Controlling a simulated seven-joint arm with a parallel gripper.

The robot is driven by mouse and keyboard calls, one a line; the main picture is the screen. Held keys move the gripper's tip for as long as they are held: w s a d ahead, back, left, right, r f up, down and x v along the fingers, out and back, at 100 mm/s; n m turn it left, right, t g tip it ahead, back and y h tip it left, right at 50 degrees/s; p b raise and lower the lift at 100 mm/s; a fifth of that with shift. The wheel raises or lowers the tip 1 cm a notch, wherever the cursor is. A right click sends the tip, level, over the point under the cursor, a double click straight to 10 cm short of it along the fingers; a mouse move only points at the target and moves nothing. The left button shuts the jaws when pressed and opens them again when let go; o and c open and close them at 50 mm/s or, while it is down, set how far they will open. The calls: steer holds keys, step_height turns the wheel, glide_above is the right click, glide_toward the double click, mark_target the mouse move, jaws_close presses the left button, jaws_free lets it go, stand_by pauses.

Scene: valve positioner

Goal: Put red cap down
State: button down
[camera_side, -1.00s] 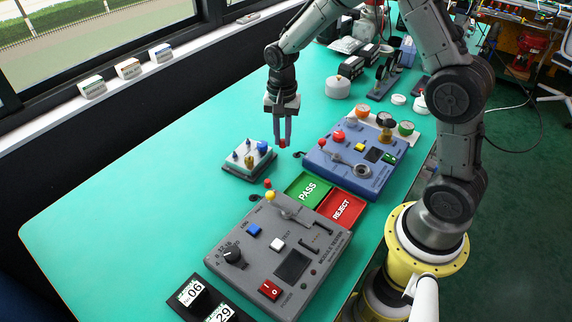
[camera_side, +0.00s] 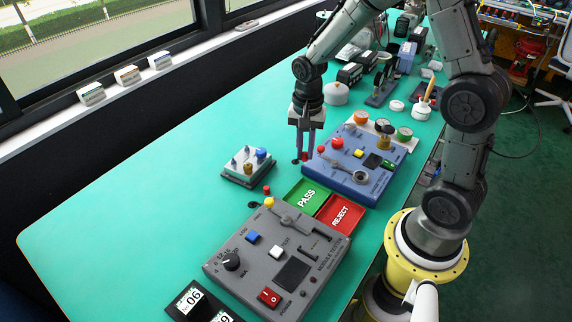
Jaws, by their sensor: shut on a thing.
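My gripper (camera_side: 305,152) points down at the left corner of the blue console (camera_side: 345,178). It is shut on a small red cap (camera_side: 304,157), which shows between the fingertips. The cap is low, close to the table and the console's edge; I cannot tell whether it touches either. A small black round piece (camera_side: 295,162) lies on the table just left of the fingertips. The blue console also carries a red knob (camera_side: 337,143) and a smaller red-topped lever (camera_side: 322,147).
Left of the gripper stands a grey block with pegs (camera_side: 246,168). In front lie a green PASS tray (camera_side: 305,197), a red REJECT tray (camera_side: 340,213) and a grey console (camera_side: 275,255). The green table (camera_side: 130,205) is clear at left.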

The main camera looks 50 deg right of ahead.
glide_above(286, 173)
step_height(286, 173, down, 7)
steer(key=shift+f, duration=1.35)
steer(key=shift+f, duration=0.15)
steer(key=c, duration=0.8)
jaws_free()
steer(key=shift+c, duration=0.2)
